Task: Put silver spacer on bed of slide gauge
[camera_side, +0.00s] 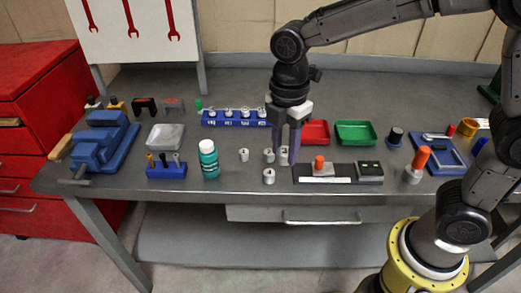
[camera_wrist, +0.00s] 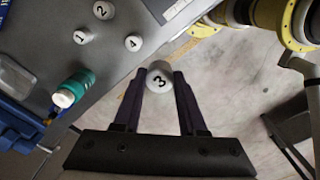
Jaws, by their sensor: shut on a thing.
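A silver spacer marked 3 (camera_wrist: 159,78) sits between the fingertips of my gripper (camera_wrist: 159,82), which is shut on it. In the side view my gripper (camera_side: 286,154) points down just left of the slide gauge (camera_side: 337,172), with the held spacer (camera_side: 284,155) between its fingers. The gauge has a dark base, a pale bed strip (camera_side: 325,180), an orange knob (camera_side: 319,162) and a block with green marks at its right end. Part of it shows in the wrist view (camera_wrist: 172,10). I cannot tell the spacer's exact height above the bench.
Other silver spacers marked 1 (camera_wrist: 83,36), 2 (camera_wrist: 103,10) and 4 (camera_wrist: 133,42) stand on the bench. A green bottle (camera_side: 209,160) is at left. Behind are a blue rack (camera_side: 235,121), a red tray (camera_side: 315,132) and a green tray (camera_side: 356,132).

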